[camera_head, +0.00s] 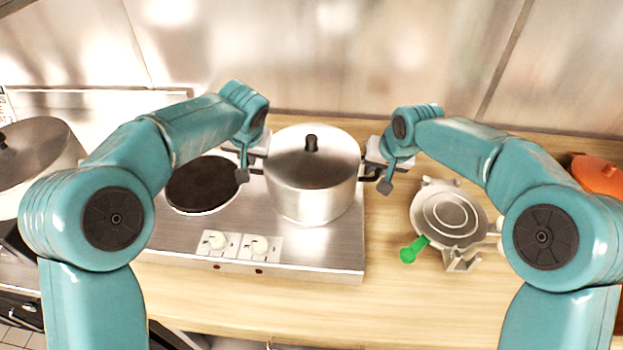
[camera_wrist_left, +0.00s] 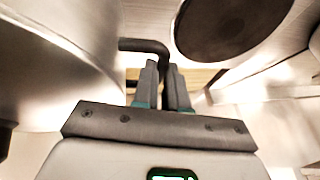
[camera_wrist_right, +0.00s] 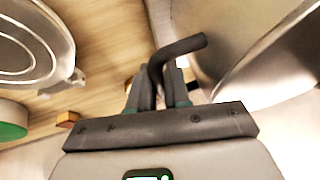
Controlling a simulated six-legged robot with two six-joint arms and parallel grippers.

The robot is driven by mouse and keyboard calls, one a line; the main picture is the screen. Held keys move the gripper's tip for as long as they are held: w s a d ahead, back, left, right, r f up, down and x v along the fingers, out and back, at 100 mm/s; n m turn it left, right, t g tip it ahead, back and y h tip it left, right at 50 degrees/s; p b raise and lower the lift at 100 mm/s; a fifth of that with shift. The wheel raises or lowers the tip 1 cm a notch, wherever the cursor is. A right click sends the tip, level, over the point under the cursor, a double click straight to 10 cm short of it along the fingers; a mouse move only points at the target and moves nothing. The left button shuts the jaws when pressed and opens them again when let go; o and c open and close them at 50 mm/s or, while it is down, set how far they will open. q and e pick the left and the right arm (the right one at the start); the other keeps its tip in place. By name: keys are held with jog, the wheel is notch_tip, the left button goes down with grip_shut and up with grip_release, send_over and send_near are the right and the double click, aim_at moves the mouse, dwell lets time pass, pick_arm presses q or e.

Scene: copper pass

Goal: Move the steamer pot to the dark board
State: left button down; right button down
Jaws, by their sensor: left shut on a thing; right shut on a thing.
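The steamer pot (camera_head: 312,190) is a steel pot with a lid and black knob, upright over the right side of the two-plate stove. I cannot tell whether its base touches the stove. My left gripper (camera_head: 244,168) is shut on its left handle, a bent black bar that shows in the left wrist view (camera_wrist_left: 145,46). My right gripper (camera_head: 386,176) is shut on its right handle, which shows in the right wrist view (camera_wrist_right: 180,48). The right-hand plate is hidden under the pot. I cannot make out a dark board in these views.
The stove (camera_head: 310,260) has a bare dark round plate (camera_head: 203,184) at left. A grey metal press (camera_head: 450,212) with a green handle lies right of the stove. Another steel pot (camera_head: 45,160) stands far left, an orange pot (camera_head: 598,175) far right. A metal wall closes the back.

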pick_arm(q)
jog(key=shift+r, duration=0.25)
pick_arm(e)
jog(key=shift+r, duration=0.25)
